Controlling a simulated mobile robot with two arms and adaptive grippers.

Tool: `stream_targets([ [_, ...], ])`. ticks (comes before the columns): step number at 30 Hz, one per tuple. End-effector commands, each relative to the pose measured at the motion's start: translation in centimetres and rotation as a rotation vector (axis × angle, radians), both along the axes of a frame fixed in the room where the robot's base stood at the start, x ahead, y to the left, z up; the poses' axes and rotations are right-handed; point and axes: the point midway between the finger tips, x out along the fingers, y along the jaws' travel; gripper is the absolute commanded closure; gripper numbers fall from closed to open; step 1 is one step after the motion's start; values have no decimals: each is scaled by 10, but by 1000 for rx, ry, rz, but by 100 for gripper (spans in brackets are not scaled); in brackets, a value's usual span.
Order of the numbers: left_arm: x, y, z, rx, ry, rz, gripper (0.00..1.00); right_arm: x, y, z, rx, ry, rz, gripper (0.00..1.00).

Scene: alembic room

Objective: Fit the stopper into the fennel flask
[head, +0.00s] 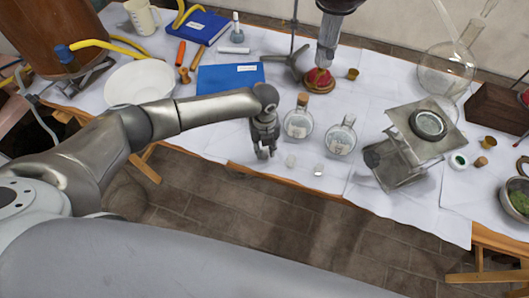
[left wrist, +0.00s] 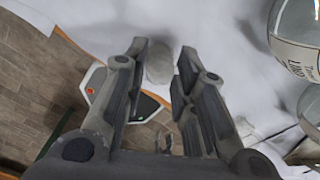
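My left gripper (head: 264,153) is at the front edge of the cloth-covered table, left of two small round flasks. In the left wrist view my left gripper (left wrist: 162,52) is open, with a pale, frosted stopper (left wrist: 159,66) showing between its fingertips; contact cannot be told. The head view shows two small pale stoppers, one nearer the gripper (head: 290,160) and one further right (head: 318,170). One round flask (head: 298,125) has a cork; the other (head: 340,140) stands to its right. Their labels are too small to read, so I cannot tell which is fennel.
A metal stand (head: 405,160) with a round dish is right of the flasks. A blue folder (head: 230,79) and a white bowl (head: 139,88) lie to the left. A tripod-footed stand (head: 294,62) is behind the flasks. The table's front edge is close to the gripper.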

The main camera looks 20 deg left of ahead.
Motion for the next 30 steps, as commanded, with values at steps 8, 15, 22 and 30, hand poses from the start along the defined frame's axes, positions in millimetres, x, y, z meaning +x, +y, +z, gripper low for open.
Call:
stream_targets([
  [8, 0, 0, 0, 0, 0, 0, 99, 0, 3, 0, 3, 1, -1, 53],
  [15, 0, 0, 8, 0, 0, 0, 99, 0, 3, 8, 3, 1, -1, 53],
  [22, 0, 0, 18, 0, 1, 0, 99, 0, 3, 17, 3, 1, -1, 53],
  [30, 0, 0, 28, 0, 1, 0, 99, 0, 3, 27, 3, 1, -1, 53],
])
